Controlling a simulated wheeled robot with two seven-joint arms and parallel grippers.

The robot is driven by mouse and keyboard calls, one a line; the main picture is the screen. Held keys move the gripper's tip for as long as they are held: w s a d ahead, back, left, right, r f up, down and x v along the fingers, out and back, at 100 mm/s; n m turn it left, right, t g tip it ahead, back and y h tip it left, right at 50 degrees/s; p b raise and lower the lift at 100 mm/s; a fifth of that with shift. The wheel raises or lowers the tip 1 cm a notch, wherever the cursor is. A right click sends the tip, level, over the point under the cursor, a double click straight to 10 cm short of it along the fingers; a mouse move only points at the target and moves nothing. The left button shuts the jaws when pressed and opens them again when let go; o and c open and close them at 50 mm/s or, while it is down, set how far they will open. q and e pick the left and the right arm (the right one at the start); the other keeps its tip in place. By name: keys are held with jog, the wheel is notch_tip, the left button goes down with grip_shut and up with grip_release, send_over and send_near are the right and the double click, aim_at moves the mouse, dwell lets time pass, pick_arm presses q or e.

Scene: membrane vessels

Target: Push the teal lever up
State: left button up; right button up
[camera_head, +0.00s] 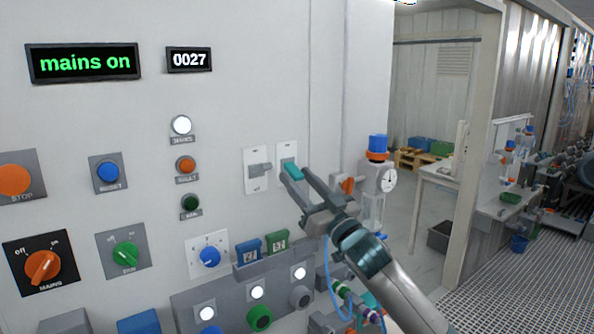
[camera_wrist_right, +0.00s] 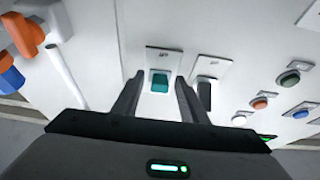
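The teal lever (camera_head: 292,170) juts from a white switch plate (camera_head: 287,150) on the panel wall. In the right wrist view the teal lever (camera_wrist_right: 159,82) sits between the two dark fingers. My right gripper (camera_head: 300,175) is open, its fingertips close to the wall on either side of the lever. It also shows in the wrist view (camera_wrist_right: 158,92), with a gap on both sides of the lever. I cannot tell whether either finger touches it. The gripper partly hides the lever's surroundings in the head view. My left gripper is not in view.
A grey lever (camera_head: 260,169) on its own plate is just left of the teal one. An orange-handled valve (camera_head: 346,184) and a gauge (camera_head: 388,180) are close on the right. Below are a bin with blue and green blocks (camera_head: 262,255) and several buttons. The display reads "mains on" (camera_head: 84,63).

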jog(key=shift+w+a+r, duration=0.2)
jog(key=shift+w+a, duration=0.15)
jog(key=shift+w, duration=0.05)
jog(key=shift+c, duration=0.6)
grip_shut()
